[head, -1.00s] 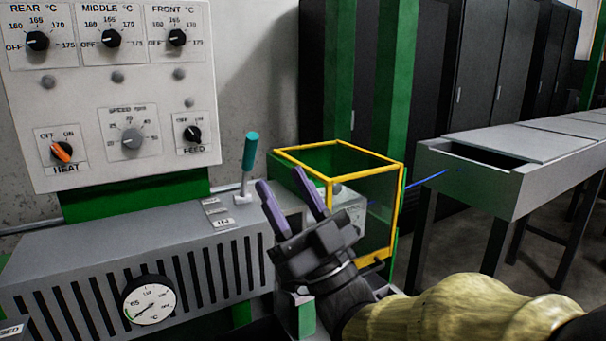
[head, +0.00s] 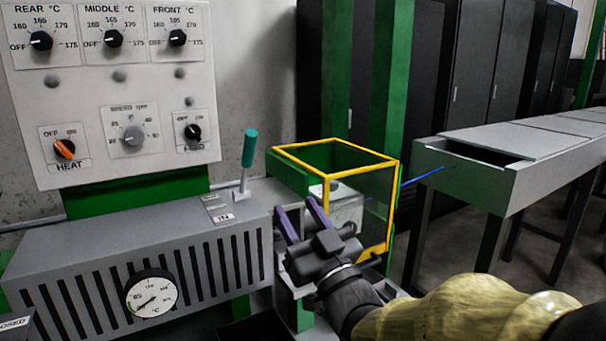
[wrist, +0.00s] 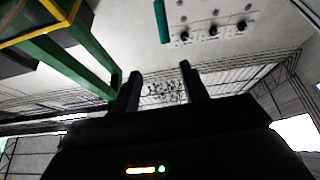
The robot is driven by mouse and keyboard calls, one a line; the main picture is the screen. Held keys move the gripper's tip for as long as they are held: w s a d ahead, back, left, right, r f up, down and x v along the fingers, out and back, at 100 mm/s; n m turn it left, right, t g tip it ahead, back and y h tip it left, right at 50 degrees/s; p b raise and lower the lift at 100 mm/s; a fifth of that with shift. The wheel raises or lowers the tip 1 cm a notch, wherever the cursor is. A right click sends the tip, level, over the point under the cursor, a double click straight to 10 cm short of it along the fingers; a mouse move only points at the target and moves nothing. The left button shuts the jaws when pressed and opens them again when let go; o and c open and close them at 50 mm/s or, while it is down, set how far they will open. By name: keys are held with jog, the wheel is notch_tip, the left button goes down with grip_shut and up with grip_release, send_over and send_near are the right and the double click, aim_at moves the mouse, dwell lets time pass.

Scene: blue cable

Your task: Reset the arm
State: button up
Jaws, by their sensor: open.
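My gripper (head: 301,218) is open and empty in the head view. Its two purple fingers point up and to the left, in front of the yellow-edged guard box (head: 333,153). In the wrist view my gripper (wrist: 161,80) shows two dark, parallel fingers with a clear gap and nothing between them. My arm comes in from the lower right of the head view. The gripper hides part of the grey block inside the guard.
A grey machine (head: 140,255) with a round gauge (head: 151,296) and a teal-handled lever (head: 249,149) stands left. The control panel (head: 110,90) is above it. A blue cable (head: 424,175) runs from the guard towards the grey trough (head: 480,185) at right.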

jog(key=w+d+f+m+g+h, duration=0.1)
jog(key=d+f+m+g+h, duration=0.15)
jog(key=d+f+h, duration=0.45)
jog(key=w+d+f+m+g+h, duration=0.15)
jog(key=f+g, duration=0.25)
jog(key=f, duration=0.8)
jog(key=s+d+f+m+g+h, duration=0.1)
jog(key=s+d+f+g+h, duration=0.1)
jog(key=s+d+f+g, duration=0.4)
jog(key=s+d+f+m+g+h, duration=0.1)
jog(key=s+f+g, duration=0.4)
jog(key=s+f, duration=0.3)
jog(key=w+p+v, duration=0.3)
jog(key=p+v, duration=1.3)
jog(key=w+r+p+v, duration=0.1)
jog(key=w+p+v, duration=0.2)
jog(key=p+v, duration=1.3)
jog(key=shift+r, duration=0.35)
jog(key=shift+a, duration=0.1)
jog(key=shift+s, duration=0.1)
jog(key=shift+c, duration=0.8)
